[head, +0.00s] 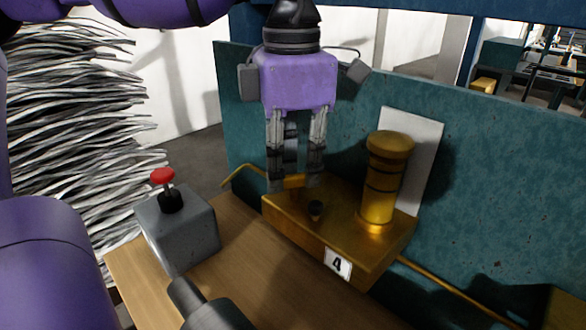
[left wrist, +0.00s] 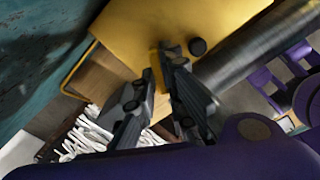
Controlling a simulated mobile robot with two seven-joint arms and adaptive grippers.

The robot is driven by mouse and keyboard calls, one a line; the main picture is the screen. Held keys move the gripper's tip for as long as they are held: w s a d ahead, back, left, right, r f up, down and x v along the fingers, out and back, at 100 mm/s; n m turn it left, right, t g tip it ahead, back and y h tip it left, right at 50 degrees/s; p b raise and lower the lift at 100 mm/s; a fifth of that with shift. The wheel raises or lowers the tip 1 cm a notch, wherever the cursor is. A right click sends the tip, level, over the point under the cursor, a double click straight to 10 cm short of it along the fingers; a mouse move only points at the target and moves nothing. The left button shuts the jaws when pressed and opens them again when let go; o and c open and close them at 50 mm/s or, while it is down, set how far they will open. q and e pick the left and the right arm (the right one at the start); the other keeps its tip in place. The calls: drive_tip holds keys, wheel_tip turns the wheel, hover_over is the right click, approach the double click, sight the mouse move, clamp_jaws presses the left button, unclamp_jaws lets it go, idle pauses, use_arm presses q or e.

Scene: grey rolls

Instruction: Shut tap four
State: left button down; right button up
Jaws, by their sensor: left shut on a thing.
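Tap four is a brass-yellow block (head: 345,245) with a white label (head: 338,263) reading 4 on its front. A tall brass cylinder (head: 380,185) stands on its right part, and a small dark knob (head: 316,209) sits on its top. The knob also shows in the left wrist view (left wrist: 197,46). My left gripper (head: 294,184) points straight down over the block's left part. Its fingers are shut on the tap's narrow yellow handle (left wrist: 155,66), most of which they hide. The gripper also shows in the left wrist view (left wrist: 164,66). My right gripper is out of view.
A dark grey cylinder (head: 210,305) lies in front. A teal panel (head: 480,190) rises behind; a thin yellow pipe (head: 450,288) runs right.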

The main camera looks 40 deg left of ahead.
use_arm(q)
drive_tip(key=m+b, duration=0.1)
drive_tip(key=m, duration=0.4)
drive_tip(key=shift+w+a+m, duration=0.1)
drive_tip(key=shift+m, duration=0.2)
drive_tip(key=m, duration=0.5)
drive_tip(key=shift+w+m, duration=0.1)
drive_tip(key=shift+m, duration=0.2)
drive_tip(key=shift+b, duration=0.3)
drive_tip(key=c, duration=1.8)
unclamp_jaws()
drive_tip(key=shift+r, duration=0.1)
wheel_tip(320, 180, up, 12)
drive_tip(key=shift+f, duration=0.1)
